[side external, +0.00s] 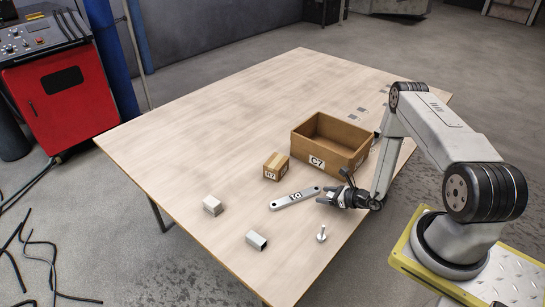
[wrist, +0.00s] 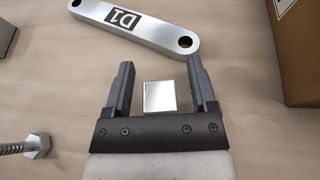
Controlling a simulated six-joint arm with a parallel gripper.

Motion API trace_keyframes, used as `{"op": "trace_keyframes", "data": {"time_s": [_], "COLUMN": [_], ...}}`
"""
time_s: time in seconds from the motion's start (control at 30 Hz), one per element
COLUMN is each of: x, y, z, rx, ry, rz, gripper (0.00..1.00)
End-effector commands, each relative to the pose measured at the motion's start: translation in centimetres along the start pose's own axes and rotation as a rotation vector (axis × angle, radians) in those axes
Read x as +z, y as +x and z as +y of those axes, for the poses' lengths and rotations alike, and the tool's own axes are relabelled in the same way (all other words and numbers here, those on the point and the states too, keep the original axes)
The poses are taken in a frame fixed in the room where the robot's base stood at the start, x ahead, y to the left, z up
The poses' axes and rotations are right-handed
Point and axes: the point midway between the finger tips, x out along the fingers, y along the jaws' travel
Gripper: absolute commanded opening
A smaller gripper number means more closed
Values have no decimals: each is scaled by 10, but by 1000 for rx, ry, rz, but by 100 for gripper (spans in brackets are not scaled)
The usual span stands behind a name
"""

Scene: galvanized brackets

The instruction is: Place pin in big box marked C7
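A small metal bolt-like piece (side external: 321,236), the one thing here resembling a pin, is on the table near the front edge. Its hex head and threaded shank (wrist: 38,146) show at the left edge of the wrist view. The big open brown box marked C7 (side external: 340,163) stands behind my gripper; its wall fills the wrist view's upper right corner (wrist: 295,70). My gripper (side external: 328,196) is low over the table, open, apart from the bolt. Between its fingers (wrist: 158,75) a shiny square metal face (wrist: 160,96) shows, touching neither finger; what it belongs to is unclear.
A flat bar marked D1 (side external: 295,198) lies just beyond my fingertips. Two metal blocks (side external: 212,205) (side external: 257,240) are at the front left. The table's far left is clear.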

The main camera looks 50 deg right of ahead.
Motion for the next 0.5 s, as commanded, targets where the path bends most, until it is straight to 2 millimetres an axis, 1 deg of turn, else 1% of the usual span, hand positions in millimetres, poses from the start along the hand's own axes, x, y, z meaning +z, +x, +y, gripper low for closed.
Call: {"op": "trace_keyframes", "data": {"time_s": [0.27,0.37,0.5], "x": [0,0,0], "y": [-2,-7,-19], "z": [0,-1,-1], "rx": [-1,-1,-3], "ry": [0,0,2], "rz": [0,0,1], "gripper": [73,73,73]}}
